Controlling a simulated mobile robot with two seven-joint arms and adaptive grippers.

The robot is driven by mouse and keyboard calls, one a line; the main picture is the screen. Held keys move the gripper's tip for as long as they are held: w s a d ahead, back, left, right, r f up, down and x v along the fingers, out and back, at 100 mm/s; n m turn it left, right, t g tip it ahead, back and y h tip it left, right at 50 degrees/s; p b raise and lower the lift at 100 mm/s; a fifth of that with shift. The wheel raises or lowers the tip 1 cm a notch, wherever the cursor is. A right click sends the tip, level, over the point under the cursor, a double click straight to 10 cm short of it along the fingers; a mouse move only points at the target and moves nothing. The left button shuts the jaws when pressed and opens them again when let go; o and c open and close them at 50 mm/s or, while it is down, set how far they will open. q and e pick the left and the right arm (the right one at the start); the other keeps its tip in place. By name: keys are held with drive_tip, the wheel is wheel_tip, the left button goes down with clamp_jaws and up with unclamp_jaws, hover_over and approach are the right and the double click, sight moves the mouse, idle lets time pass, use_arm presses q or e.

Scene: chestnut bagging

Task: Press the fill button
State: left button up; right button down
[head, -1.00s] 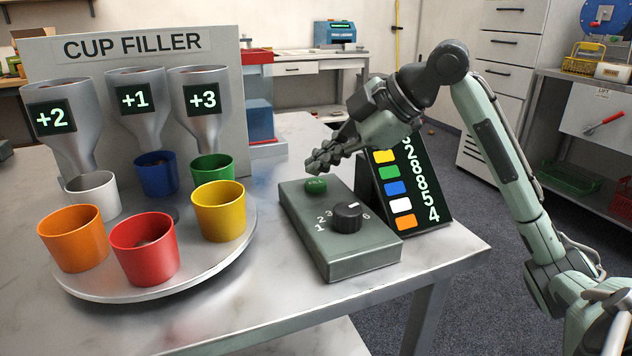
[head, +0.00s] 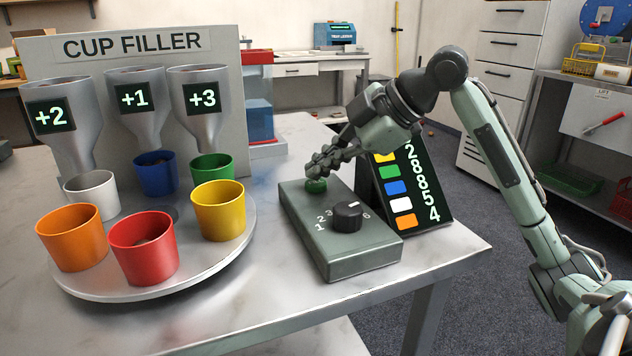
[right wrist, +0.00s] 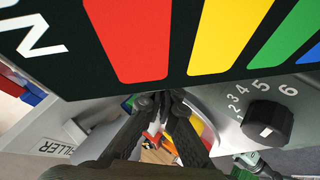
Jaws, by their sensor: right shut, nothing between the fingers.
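The green fill button (head: 316,187) sits at the far end of the grey control box (head: 362,262). My right gripper (head: 312,174) is shut and empty, with its tips down at the button, covering its upper part. Tips and button appear to touch, but I cannot tell whether the button is pushed in. In the right wrist view the gripper (right wrist: 165,98) points past the display board, and the button is hidden. A black dial (head: 347,216) with numbers around it is on the same box; it also shows in the right wrist view (right wrist: 267,122). My left gripper is not in view.
The display board (head: 435,203) with coloured squares and digits stands right behind the box. A round turntable (head: 150,290) on the left carries several cups, including a red cup (head: 142,250) and a yellow cup (head: 219,212). Funnels marked +2, +1 and +3 hang above the back cups.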

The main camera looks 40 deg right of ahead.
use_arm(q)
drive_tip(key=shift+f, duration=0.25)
use_arm(e)
drive_tip(key=shift+f, duration=0.45)
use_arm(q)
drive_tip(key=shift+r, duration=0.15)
use_arm(e)
drive_tip(key=shift+r, duration=0.15)
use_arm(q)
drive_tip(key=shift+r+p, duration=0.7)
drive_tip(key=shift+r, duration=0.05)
use_arm(e)
drive_tip(key=shift+r, duration=0.7)
